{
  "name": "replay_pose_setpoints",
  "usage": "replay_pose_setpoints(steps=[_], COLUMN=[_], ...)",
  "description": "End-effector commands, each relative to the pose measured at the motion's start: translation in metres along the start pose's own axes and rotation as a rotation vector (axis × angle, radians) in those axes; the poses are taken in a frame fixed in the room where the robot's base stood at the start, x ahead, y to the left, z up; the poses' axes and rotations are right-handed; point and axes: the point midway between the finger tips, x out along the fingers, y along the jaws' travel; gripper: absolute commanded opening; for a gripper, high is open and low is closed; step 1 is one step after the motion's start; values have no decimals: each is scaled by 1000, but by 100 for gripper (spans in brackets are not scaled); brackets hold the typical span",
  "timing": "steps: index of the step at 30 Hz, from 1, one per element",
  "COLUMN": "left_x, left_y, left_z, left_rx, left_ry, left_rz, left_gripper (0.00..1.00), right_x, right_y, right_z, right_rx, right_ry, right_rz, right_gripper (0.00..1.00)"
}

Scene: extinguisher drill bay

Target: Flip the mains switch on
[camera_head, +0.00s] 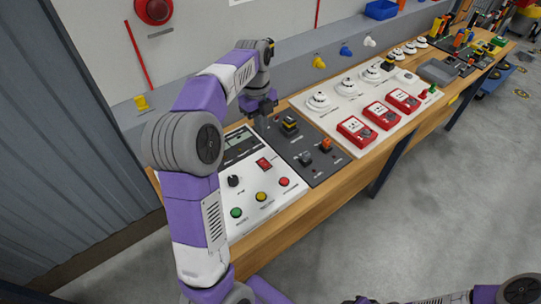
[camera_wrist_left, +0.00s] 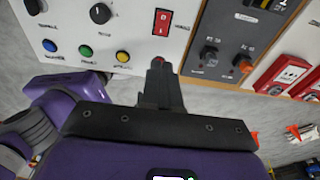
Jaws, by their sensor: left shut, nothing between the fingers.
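A red rocker switch (camera_head: 264,164), which I take to be the mains switch, is set in the white control panel (camera_head: 262,219). It also shows at the top of the left wrist view (camera_wrist_left: 163,22). Its label is too small to read, and I cannot tell which side is pressed. My left gripper (camera_head: 264,115) is shut and empty, held near the back edge of the panels. In the left wrist view its closed fingertips (camera_wrist_left: 157,64) appear below the rocker, apart from it, with a red button partly hidden behind them. My right gripper is not in view.
The white panel also has a black knob (camera_head: 233,181), a green button (camera_head: 236,212) and a yellow button (camera_head: 261,196). A dark panel (camera_head: 316,179) with black and orange switches adjoins it. Red call points (camera_head: 357,131) stand further right. A grey wall ledge (camera_head: 300,65) runs behind the bench.

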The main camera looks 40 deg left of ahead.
Motion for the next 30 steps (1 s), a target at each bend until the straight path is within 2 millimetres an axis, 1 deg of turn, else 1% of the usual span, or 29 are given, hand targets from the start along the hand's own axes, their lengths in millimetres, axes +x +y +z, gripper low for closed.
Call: replay_pose_setpoints(steps=[5,8,11,18,24,27,30], left_x=[2,10,26,78,116,129,137], left_y=[0,0,0,0,0,0,0], left_z=[0,0,0,-1,-1,0,0], left_rx=[0,0,-1,0,0,-1,-1], left_ry=[1,1,2,3,2,2,2], left_rz=[1,2,3,4,3,2,1], left_gripper=[0,0,0,0,0,0,0], right_x=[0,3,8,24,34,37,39], right_y=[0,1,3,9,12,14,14], right_z=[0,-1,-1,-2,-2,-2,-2], right_rx=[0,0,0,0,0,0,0], right_ry=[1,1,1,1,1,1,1], right_rz=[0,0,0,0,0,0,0], right_gripper=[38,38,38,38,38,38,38])
